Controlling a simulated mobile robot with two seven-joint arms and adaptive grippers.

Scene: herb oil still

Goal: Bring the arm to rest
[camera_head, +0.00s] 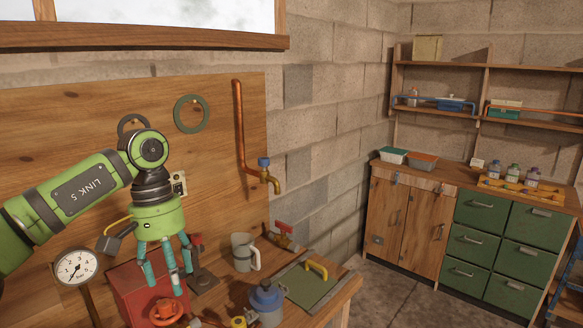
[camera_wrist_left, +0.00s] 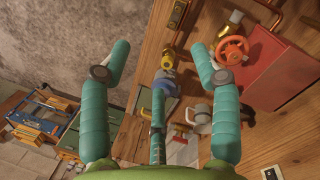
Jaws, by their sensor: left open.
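My left arm (camera_head: 75,195) is green and comes in from the left in the head view. Its gripper (camera_head: 168,275) points down over the bench, with its teal fingers apart and nothing between them. In the head view the fingers overlap the red box (camera_head: 130,285) behind them. In the left wrist view the open fingers (camera_wrist_left: 160,105) frame the bench, where the orange handwheel (camera_wrist_left: 232,50) and red box (camera_wrist_left: 280,65) show at the right. My right gripper is in neither view.
A grey mug (camera_head: 243,252), a blue-topped container (camera_head: 267,300) and a green panel with a yellow handle (camera_head: 316,268) stand on the bench right of the gripper. A gauge (camera_head: 76,267) is at lower left. A copper pipe (camera_head: 238,125) runs down the wall. Floor (camera_head: 400,290) shows beyond the bench.

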